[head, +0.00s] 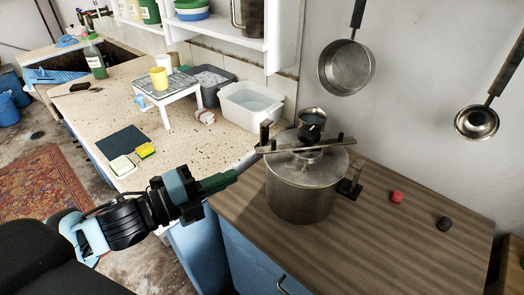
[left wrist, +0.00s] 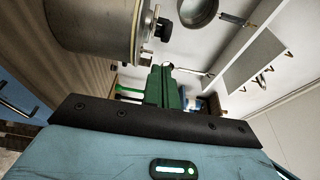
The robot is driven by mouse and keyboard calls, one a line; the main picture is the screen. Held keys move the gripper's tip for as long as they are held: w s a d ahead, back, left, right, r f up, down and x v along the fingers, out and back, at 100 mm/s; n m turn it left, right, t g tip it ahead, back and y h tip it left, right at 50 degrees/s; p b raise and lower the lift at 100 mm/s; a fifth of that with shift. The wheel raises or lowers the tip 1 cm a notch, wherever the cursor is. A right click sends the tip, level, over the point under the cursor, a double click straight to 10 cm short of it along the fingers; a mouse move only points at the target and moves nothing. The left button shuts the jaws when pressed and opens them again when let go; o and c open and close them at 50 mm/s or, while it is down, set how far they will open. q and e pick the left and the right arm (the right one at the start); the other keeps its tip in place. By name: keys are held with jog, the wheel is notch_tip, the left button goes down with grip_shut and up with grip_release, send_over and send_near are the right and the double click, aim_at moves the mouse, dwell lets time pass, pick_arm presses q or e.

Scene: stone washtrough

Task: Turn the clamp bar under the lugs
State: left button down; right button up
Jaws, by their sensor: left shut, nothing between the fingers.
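A metal pot (head: 300,195) with a lid stands on the wooden counter. The clamp bar (head: 285,149) lies across the lid, running left to right, with dark upright pieces near its ends. I cannot tell whether its ends sit under the lugs. My left gripper (head: 236,174) is shut and empty, with green fingers pointing at the pot's left side, below the bar's left end. In the left wrist view the shut fingers (left wrist: 163,85) show with the pot (left wrist: 98,28) at upper left; the bar is not clear there. My right gripper is not in view.
A small metal cup (head: 312,118) appears above the lid. A red knob (head: 397,196) and a black knob (head: 444,223) are on the counter at right. A pan (head: 346,67) and ladle (head: 477,122) hang on the wall. A white basin (head: 250,106) stands behind left.

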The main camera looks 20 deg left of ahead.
pick_arm(q)
jog(key=w+d+p, duration=0.1)
jog(key=w+d, duration=0.3)
jog(key=w, duration=0.6)
jog(key=shift+w, duration=0.2)
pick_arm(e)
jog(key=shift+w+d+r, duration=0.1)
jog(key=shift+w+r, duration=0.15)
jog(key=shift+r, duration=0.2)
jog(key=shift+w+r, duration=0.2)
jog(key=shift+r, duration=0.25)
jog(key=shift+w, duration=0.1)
pick_arm(q)
jog(key=shift+a, duration=0.1)
